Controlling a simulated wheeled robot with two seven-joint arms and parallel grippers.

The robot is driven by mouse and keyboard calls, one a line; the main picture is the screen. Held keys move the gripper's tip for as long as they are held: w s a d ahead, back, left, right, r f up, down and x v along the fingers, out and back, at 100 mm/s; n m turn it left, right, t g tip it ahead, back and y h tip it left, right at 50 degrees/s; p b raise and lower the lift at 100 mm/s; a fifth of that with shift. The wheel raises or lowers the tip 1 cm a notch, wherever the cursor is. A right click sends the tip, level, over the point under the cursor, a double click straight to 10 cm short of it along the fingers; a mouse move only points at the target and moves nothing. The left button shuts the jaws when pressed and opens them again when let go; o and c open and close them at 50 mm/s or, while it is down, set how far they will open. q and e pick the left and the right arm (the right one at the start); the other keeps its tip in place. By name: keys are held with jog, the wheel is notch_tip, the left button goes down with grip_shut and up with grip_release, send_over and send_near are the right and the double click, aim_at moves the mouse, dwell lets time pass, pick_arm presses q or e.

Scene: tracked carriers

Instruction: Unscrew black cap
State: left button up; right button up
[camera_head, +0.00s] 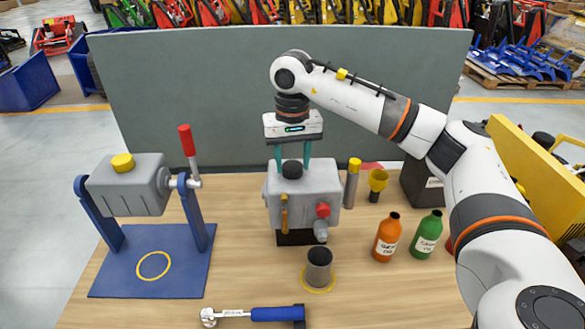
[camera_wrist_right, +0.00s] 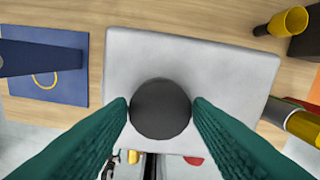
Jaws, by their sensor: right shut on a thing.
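The black cap (camera_head: 292,169) sits on top of a grey box-shaped unit (camera_head: 318,187) in the middle of the table. In the right wrist view the cap (camera_wrist_right: 160,108) is a round dark disc in the centre of the unit's light grey top (camera_wrist_right: 125,65). My right gripper (camera_head: 293,163) points straight down over the unit. Its two green fingers are on opposite sides of the cap, and the right wrist view shows the fingertips (camera_wrist_right: 160,108) against its edges. The cap is seated on the unit. My left gripper is in neither view.
A grey unit with a yellow cap (camera_head: 122,163) hangs in a blue stand (camera_head: 150,285) at left. A torque wrench (camera_head: 255,314) and grey cup (camera_head: 319,266) lie in front. Orange (camera_head: 386,240) and green (camera_head: 426,236) bottles and a yellow funnel (camera_head: 378,180) stand right. A grey-green panel (camera_head: 200,90) stands behind.

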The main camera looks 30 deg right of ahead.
jog(key=n, duration=0.4)
jog(key=shift+f, duration=0.1)
jog(key=n, duration=0.5)
jog(key=shift+n+b, duration=0.3)
jog(key=shift+b, duration=0.1)
jog(key=o, duration=0.7)
